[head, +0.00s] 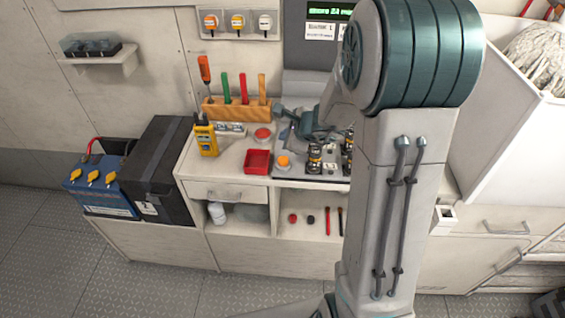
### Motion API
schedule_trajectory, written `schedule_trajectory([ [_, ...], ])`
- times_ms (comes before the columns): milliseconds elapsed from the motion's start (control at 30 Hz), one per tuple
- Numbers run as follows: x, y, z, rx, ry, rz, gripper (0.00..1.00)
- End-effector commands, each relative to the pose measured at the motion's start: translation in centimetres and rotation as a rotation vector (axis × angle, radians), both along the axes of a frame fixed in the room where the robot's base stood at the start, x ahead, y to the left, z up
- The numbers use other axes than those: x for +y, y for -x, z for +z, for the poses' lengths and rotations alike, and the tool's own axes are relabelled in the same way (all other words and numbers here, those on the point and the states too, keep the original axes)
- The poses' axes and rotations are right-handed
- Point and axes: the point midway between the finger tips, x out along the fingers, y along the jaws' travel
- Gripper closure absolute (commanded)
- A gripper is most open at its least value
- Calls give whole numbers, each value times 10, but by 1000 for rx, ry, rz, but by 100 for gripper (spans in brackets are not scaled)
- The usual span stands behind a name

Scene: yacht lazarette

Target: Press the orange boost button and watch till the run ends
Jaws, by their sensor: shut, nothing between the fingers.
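An orange round button or knob (283,161) on a pale base sits at the front of the worktop, right of a red tray. Another orange round fitting (211,22) is at the left of a three-part wall panel. Which is the boost button, I cannot tell. My gripper (283,119) is over the back of the worktop, behind and above the front orange button and apart from it. It is shut and empty; its fingertips are small and partly unclear. A display (330,10) with green text is partly hidden by my arm.
A red tray (257,162), a red round button (263,135), a yellow meter (206,140) and a wooden tool rack (237,109) crowd the worktop. Batteries (100,190) stand at left. A white bin (515,130) with a mop is at right. The floor in front is open.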

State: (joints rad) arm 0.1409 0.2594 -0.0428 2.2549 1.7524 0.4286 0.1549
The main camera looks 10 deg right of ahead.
Motion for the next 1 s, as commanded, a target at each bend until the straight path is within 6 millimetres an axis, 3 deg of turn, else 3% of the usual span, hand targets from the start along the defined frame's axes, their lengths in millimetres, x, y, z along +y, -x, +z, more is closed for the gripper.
schedule_trajectory([
  [33,0,0,-14,1,0,1,100],
  [200,0,0,-40,1,0,1,100],
  [400,0,0,-57,0,0,0,100],
  [1000,0,0,-60,0,1,1,100],
])
